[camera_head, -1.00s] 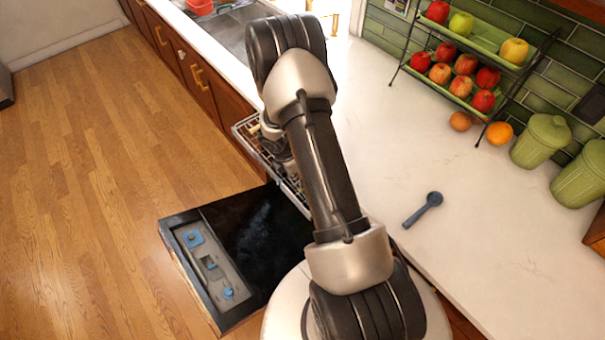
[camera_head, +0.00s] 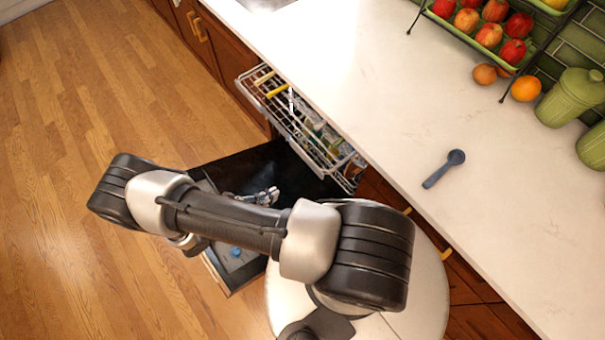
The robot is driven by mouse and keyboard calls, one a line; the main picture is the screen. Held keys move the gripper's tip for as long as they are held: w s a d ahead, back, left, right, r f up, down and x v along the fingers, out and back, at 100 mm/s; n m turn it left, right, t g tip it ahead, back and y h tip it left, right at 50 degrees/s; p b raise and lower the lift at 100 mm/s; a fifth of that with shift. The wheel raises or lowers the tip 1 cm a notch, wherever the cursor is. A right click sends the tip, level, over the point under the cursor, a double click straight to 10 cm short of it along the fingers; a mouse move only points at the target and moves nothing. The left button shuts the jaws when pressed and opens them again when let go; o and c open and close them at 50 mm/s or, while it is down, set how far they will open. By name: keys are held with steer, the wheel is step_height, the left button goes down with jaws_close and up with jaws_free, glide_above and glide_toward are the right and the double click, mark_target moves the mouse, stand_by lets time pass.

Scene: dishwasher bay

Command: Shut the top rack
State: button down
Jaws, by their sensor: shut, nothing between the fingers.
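The top rack (camera_head: 312,158) is a white wire rack that sticks out from under the counter edge, pulled partly out. It holds several items, among them a yellow-handled one near its far end. The dishwasher door (camera_head: 231,170) is folded down below the rack, dark inside. My gripper (camera_head: 274,193) is shut and empty. It hangs over the open door, on the floor side of the rack and apart from it in the picture. My arm hides much of the door and its dispenser panel.
The white counter (camera_head: 400,110) runs along the right above the rack. A blue scoop (camera_head: 444,168) lies on it. A fruit stand (camera_head: 480,35), an orange (camera_head: 526,88) and green canisters (camera_head: 572,100) stand at the back. The wooden floor (camera_head: 80,190) at left is clear.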

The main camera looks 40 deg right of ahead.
steer(key=r+x, duration=0.1)
steer(key=x, duration=1.2)
steer(key=shift+d+b, duration=0.35)
steer(key=shift+d, duration=0.15)
steer(key=shift+d, duration=0.1)
